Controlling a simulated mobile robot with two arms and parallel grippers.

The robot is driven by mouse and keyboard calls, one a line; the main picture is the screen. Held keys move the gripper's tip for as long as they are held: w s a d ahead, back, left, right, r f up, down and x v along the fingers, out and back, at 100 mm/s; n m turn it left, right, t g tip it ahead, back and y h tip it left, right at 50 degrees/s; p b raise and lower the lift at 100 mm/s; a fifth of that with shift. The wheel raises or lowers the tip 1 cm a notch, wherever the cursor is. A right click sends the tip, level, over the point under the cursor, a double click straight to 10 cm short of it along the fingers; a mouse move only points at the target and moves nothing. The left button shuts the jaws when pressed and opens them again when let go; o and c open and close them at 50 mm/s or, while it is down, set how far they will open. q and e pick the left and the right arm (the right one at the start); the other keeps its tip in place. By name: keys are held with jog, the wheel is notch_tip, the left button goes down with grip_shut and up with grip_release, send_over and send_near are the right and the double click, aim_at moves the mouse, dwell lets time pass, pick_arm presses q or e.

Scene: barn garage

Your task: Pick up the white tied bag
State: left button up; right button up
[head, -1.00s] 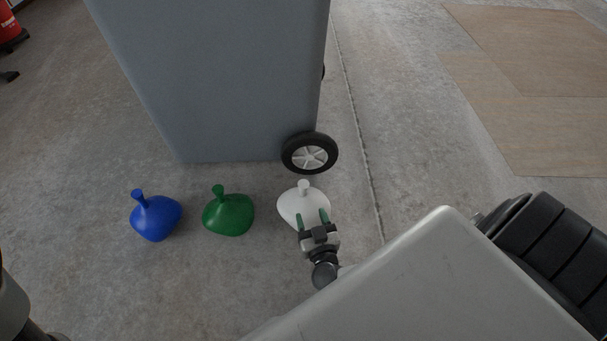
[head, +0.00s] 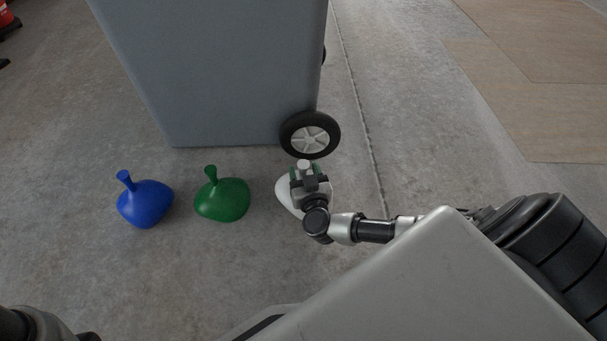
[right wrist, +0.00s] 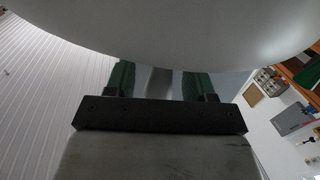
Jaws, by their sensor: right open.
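The white tied bag (head: 284,193) sits on the concrete floor by the wheel of the grey bin, partly hidden under my right gripper. My right gripper (head: 306,172) is open over it, its green fingers beside the bag's pale neck (head: 304,164). In the right wrist view, the bag's white body (right wrist: 180,30) fills the top. Its neck (right wrist: 158,82) shows between the two green fingers of the right gripper (right wrist: 158,74), with gaps on both sides. My left gripper is out of view; only a part of my left arm shows at the lower left.
A green tied bag (head: 222,201) and a blue tied bag (head: 146,204) stand in a row to the left. The grey wheeled bin (head: 215,80) stands right behind, its black wheel (head: 310,135) close beyond the white bag. Floor is clear in front of the coloured bags.

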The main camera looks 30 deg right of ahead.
jog(key=shift+w+d, duration=0.15)
jog(key=shift+w, duration=0.3)
grip_shut()
jog(key=shift+r, duration=0.1)
